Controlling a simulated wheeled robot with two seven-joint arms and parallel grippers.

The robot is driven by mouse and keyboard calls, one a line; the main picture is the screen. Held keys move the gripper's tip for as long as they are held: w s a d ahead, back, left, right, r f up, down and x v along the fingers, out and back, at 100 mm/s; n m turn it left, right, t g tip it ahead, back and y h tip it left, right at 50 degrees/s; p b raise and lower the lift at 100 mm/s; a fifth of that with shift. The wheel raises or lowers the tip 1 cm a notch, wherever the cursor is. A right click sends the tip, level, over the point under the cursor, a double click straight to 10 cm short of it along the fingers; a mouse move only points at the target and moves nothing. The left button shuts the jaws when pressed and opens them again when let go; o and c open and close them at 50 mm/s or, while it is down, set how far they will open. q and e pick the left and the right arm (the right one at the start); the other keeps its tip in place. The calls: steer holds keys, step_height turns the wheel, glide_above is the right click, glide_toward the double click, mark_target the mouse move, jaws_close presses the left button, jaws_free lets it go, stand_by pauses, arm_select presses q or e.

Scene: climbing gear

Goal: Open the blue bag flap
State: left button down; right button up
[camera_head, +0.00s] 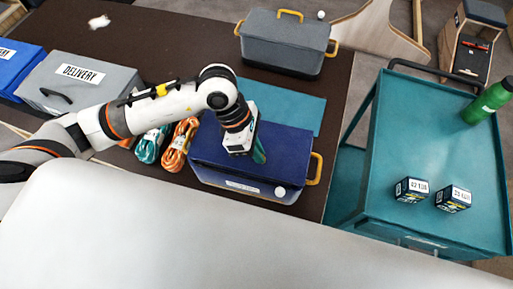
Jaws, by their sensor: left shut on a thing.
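The blue bag (235,191) stands on the dark table, with a grey lower body and a yellow handle on its right end. Its dark blue flap (290,150) lies over the top and looks closed. A white round knob and a pale label show along its front. My left gripper (259,155) reaches in from the left, points down onto the flap and is shut on it. The exact grip is partly hidden by the wrist. My right gripper is not in view.
A grey bag (285,50) with yellow handles stands behind, past a teal mat (300,110). Orange rope (179,146) and teal rope (148,148) lie left of the blue bag. A grey delivery box (80,85) stands farther left. A teal cart (430,130) carries two small boxes and a green bottle.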

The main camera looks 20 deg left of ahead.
arm_select(q)
steer(key=shift+w+r+p, duration=0.15)
steer(key=shift+w+r, duration=0.2)
steer(key=shift+r, duration=0.2)
steer(key=shift+w+r+p, duration=0.15)
steer(key=shift+w+r, duration=0.15)
steer(key=shift+r, duration=0.2)
steer(key=shift+w+r, duration=0.15)
steer(key=c, duration=0.8)
jaws_free()
steer(key=shift+r, duration=0.1)
steer(key=shift+s+r+p, duration=0.3)
steer(key=shift+r+p, duration=0.15)
steer(key=shift+r, duration=0.3)
steer(key=shift+s+r+p, duration=0.25)
steer(key=shift+r+p, duration=0.25)
steer(key=shift+r, duration=0.25)
steer(key=shift+s+r+p, duration=0.3)
steer(key=shift+r+p, duration=0.15)
steer(key=shift+r, duration=0.3)
steer(key=shift+s+r, duration=0.1)
steer(key=shift+r, duration=0.1)
